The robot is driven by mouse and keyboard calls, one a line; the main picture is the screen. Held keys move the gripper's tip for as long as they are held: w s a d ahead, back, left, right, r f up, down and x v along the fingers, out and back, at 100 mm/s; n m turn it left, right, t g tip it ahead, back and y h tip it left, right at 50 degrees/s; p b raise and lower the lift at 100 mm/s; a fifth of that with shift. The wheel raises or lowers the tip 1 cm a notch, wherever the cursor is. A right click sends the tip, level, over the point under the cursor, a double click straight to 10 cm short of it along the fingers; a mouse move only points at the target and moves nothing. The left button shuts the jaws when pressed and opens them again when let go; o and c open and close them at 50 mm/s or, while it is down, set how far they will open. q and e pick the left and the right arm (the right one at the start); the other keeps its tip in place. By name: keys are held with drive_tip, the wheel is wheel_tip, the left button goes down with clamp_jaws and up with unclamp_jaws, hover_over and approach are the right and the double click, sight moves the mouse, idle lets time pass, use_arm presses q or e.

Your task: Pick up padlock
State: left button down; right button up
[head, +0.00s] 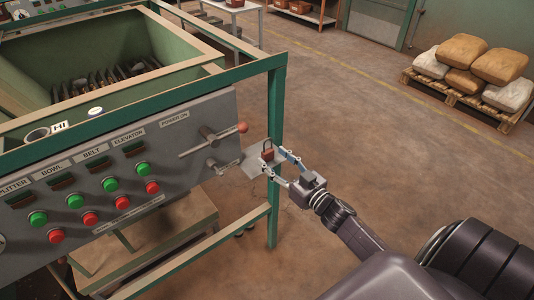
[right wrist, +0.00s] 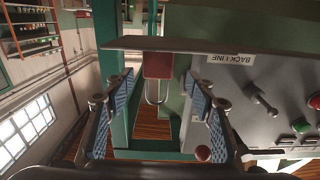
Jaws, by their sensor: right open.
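The padlock (head: 267,151) has a reddish-brown body and a metal shackle. It stands upright on a small grey shelf plate (head: 252,166) at the right end of the control panel. My right gripper (head: 273,160) is open, with its two fingers reaching toward the padlock from the right. In the right wrist view, which is upside down, the padlock (right wrist: 158,65) shows between and just beyond the open fingers (right wrist: 158,80). I see no contact with it. My left gripper is not in view.
The grey control panel (head: 120,170) carries green and red buttons, and a lever with a red knob (head: 243,127) is close to the padlock. Sacks on a pallet (head: 470,97) are far off.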

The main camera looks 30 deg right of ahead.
sight(270, 152)
drive_tip(key=w, duration=0.4)
drive_tip(key=shift+w+r, duration=0.15)
drive_tip(key=c, duration=1.3)
drive_tip(key=shift+r+p, duration=0.15)
drive_tip(key=shift+p, duration=0.15)
wheel_tip(270, 152, up, 20)
drive_tip(key=shift+f+p, duration=0.1)
drive_tip(key=shift+p, duration=0.75)
